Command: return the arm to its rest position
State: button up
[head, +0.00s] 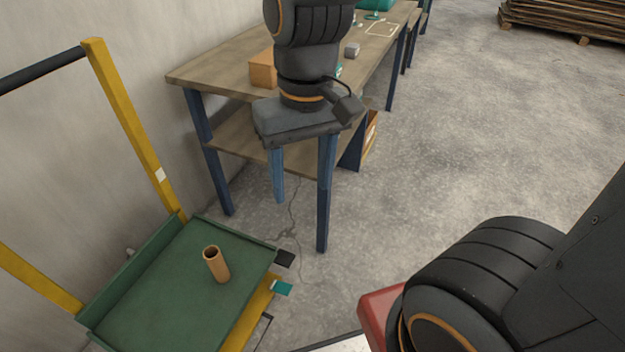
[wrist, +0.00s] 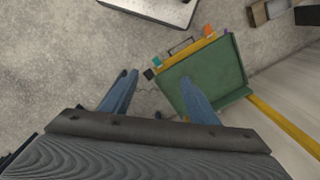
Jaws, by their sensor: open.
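My arm comes down in front of the workbench in the head view. My gripper (head: 302,188) points downward with its two blue fingers spread apart and nothing between them. In the wrist view my gripper (wrist: 160,82) also shows open and empty, with floor and part of a green tray beyond the fingers. The right finger there covers part of the tray.
A wooden workbench (head: 215,72) with an orange-brown box (head: 263,70) stands behind my gripper. A green tray (head: 150,290) on a yellow-framed cart holds an upright brown tube (head: 216,265) at lower left. Open concrete floor lies to the right.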

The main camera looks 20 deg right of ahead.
jog(key=shift+s+d+r+n, duration=0.15)
jog(key=shift+s+d, duration=0.2)
jog(key=shift+s, duration=0.15)
jog(key=shift+s+d+r+n, duration=0.15)
jog(key=shift+s+d, duration=0.15)
jog(key=shift+s, duration=0.2)
